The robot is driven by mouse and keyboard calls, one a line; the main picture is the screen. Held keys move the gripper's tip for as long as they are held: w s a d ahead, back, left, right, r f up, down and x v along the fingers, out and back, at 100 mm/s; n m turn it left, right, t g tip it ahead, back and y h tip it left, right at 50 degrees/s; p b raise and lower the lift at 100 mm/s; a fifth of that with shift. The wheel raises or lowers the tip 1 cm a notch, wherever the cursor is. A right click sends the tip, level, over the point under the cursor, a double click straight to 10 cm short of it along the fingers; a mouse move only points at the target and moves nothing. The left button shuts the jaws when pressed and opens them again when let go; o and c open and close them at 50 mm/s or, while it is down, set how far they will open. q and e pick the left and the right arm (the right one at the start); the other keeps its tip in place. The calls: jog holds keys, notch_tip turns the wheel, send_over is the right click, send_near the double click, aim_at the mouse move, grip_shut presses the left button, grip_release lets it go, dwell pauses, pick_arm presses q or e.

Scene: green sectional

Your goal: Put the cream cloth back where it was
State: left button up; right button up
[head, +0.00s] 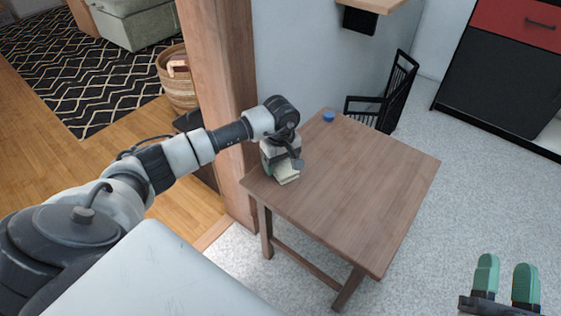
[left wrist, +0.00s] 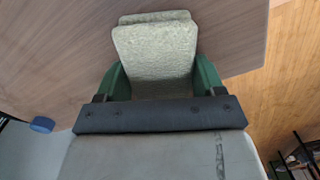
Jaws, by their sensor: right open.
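The cream cloth (head: 287,176) is a small folded pad at the left corner of the wooden table (head: 350,190). In the left wrist view the cloth (left wrist: 155,50) lies between the green fingers of my left gripper (left wrist: 160,75), which press against both its sides. In the head view my left gripper (head: 282,165) hides part of the cloth, and I cannot tell whether the cloth touches the tabletop. My right gripper (head: 507,268) is open and empty at the lower right, over the floor and away from the table.
A small blue object (head: 328,116) sits at the table's far edge; it also shows in the left wrist view (left wrist: 42,124). A wooden post (head: 220,80) stands close to the table's left side. Most of the tabletop is clear.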

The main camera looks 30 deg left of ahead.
pick_arm(q)
jog(key=o, duration=0.4)
jog(key=shift+r, duration=0.15)
